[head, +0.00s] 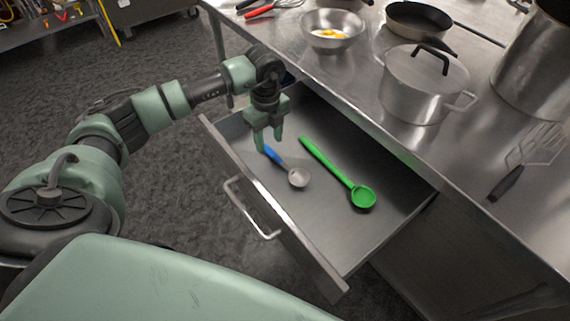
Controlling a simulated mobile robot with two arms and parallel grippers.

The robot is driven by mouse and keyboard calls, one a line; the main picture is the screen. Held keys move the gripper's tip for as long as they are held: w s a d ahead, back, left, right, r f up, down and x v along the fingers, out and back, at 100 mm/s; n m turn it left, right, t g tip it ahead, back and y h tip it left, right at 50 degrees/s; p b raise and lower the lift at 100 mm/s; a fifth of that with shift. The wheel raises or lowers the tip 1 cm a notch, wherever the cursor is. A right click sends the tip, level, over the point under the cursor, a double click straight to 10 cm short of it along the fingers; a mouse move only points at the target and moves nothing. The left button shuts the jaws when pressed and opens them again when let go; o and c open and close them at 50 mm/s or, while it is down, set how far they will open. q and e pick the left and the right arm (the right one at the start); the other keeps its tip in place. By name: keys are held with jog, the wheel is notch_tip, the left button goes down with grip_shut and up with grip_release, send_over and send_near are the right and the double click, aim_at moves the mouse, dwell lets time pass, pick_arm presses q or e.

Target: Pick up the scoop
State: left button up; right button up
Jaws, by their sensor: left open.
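A scoop with a blue handle and a metal bowl (298,178) lies in the open drawer (325,235). Its handle points to the upper left. My left gripper (268,145) is open, pointing down over the drawer, with its fingertips at the end of the blue handle. I cannot tell whether they touch it. A green spoon-like utensil (327,165) lies to the right of the scoop, apart from it. My right gripper is not in view.
The drawer's front panel with its handle (240,208) stands toward me. On the steel counter above are a metal bowl (332,42), a lidded pot (415,90), a frying pan (418,20) and a slotted turner (505,183). The drawer's front right is clear.

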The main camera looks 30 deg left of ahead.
aim_at(271, 150)
pick_arm(q)
notch_tip(271, 150, down, 4)
jog(key=shift+w+d+f, duration=0.1)
jog(key=shift+d, duration=0.05)
grip_shut()
jog(key=shift+r, duration=0.2)
